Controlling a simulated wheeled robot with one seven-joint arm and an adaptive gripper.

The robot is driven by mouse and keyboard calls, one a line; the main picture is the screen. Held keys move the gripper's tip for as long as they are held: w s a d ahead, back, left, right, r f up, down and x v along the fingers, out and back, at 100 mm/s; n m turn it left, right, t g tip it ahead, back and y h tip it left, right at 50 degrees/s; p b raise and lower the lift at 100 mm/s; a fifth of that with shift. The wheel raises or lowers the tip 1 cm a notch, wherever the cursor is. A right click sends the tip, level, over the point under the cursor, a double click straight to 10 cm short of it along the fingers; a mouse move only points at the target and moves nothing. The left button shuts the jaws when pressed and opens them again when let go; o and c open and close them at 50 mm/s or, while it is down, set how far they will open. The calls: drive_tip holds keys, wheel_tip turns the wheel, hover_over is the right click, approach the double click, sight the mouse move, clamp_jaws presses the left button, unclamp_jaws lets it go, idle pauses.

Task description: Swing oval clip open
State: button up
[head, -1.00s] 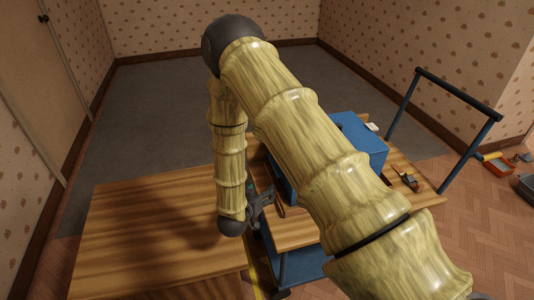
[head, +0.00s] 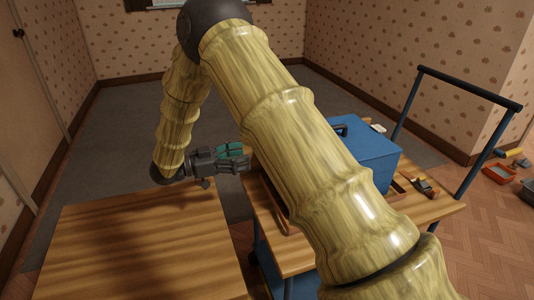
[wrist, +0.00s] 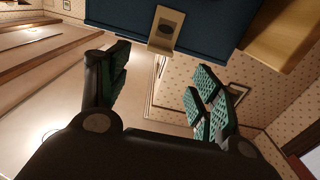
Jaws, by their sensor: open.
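The blue box (head: 368,158) sits on the wooden-topped cart, partly hidden behind my arm in the head view. In the wrist view the dark blue box side (wrist: 215,22) fills the top, with a tan metal clip plate (wrist: 176,21) bearing a dark oval at its lower edge. The clip is hidden in the head view. My gripper (head: 240,158) points right, toward the box. In the wrist view my gripper (wrist: 163,68) is open and empty, its green-padded fingers apart, with the clip beyond the fingertips and between their directions. I see no contact.
A wooden table (head: 140,240) stands at the lower left, its top bare. The cart top (head: 283,243) holds a small dark object (head: 424,187) right of the box. Open grey carpet lies behind.

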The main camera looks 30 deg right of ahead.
drive_tip(key=x, duration=0.9)
drive_tip(key=shift+d+b, duration=0.4)
drive_tip(key=shift+s, duration=0.1)
drive_tip(key=shift+c, duration=0.4)
drive_tip(key=c, duration=1.3)
clamp_jaws()
